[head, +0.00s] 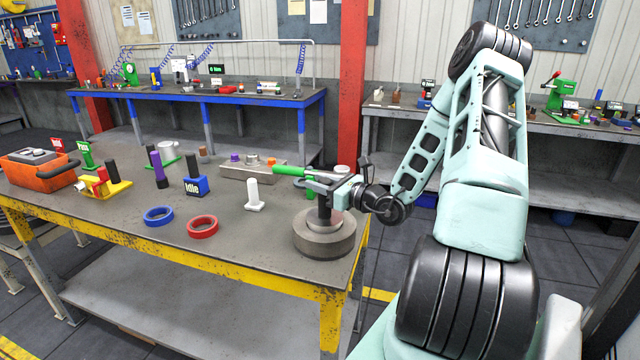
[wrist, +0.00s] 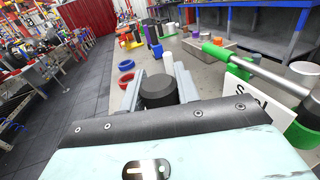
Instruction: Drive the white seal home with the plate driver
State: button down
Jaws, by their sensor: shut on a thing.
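My gripper (head: 326,187) is shut on the black upright handle of the plate driver (head: 324,208). In the wrist view the handle's round black top (wrist: 158,91) sits between the two grey fingers. The driver stands upright over a thick grey round housing (head: 324,243) at the table's front right corner. A pale ring (head: 306,223), which looks like the white seal, shows around the driver's foot at the top of the housing. The driver hides most of it. I cannot tell how deep the ring sits or whether it is level.
A blue ring (head: 158,217), a red ring (head: 202,226) and a white upright piece (head: 254,196) lie left of the housing. A green-handled bar (head: 290,171) lies close behind my gripper.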

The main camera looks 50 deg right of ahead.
jog(key=shift+r+p, duration=2.1)
jog(key=shift+r, duration=0.5)
